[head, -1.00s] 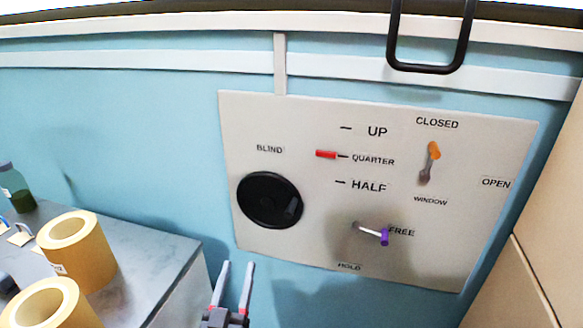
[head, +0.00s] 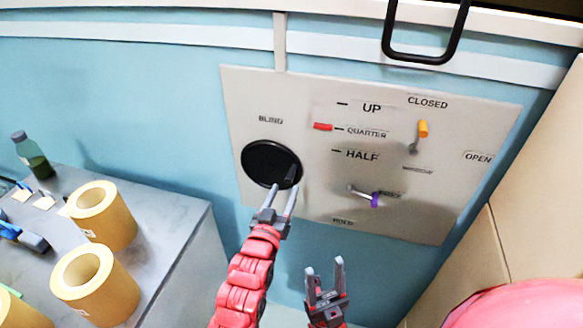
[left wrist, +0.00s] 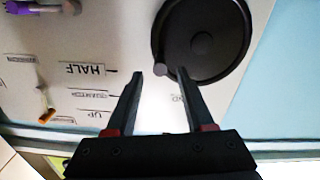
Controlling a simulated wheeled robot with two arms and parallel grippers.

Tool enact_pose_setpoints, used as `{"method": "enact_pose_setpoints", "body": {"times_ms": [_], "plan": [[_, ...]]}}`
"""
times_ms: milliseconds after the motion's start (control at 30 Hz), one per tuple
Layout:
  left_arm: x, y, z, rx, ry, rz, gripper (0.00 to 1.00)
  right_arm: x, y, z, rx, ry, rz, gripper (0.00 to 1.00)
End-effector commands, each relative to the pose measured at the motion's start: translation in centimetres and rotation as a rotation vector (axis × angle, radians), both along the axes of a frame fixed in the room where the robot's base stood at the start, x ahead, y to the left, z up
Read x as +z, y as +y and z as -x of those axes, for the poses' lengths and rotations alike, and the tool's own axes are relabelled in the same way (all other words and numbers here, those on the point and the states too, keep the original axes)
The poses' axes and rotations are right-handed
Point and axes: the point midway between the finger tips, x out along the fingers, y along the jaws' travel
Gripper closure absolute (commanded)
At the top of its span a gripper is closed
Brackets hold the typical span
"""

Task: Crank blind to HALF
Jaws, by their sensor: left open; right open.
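The black round blind crank (head: 262,162) is on the grey panel (head: 235,105) under the BLIND label; it also shows in the left wrist view (left wrist: 207,35). Its small knob (left wrist: 159,70) is at the rim. The red blind marker (head: 322,127) points at QUARTER, above the HALF mark (head: 361,154). My left gripper (head: 285,187) is open at the crank's lower right edge. My right gripper (head: 325,263) is open and empty below the panel.
The panel also carries an orange-tipped window lever (head: 422,129) near CLOSED and a purple-tipped lever (head: 375,199) near FREE. A black handle (head: 425,57) hangs above. Yellow rolls (head: 107,218) and a green bottle (head: 36,165) stand on the grey counter (head: 165,212) at left.

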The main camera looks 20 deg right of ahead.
Motion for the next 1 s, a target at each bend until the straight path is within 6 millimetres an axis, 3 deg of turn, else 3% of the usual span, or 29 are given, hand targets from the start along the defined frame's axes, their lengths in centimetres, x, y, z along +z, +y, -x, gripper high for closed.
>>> {"method": "enact_pose_setpoints", "body": {"times_ms": [200, 500, 967, 1000], "plan": [[0.4, -2.1, -3.0, -0.001, 0.002, -0.002, 0.47, 1.9, 0.0, 0.0, 0.000, 0.000, 0.000, 0.47], [0.2, -4.0, -5.7, -0.001, 0.001, 0.000, 0.47, 3.2, 0.0, 0.0, 0.000, 0.000, 0.000, 0.47], [0.0, -4.3, -6.4, 0.000, 0.000, 0.000, 0.47, 3.4, 0.0, 0.0, 0.000, 0.000, 0.000, 0.47], [0.0, -4.3, -6.4, 0.000, 0.000, 0.000, 0.54, 3.4, 0.0, 0.0, 0.000, 0.000, 0.000, 0.47]]}}
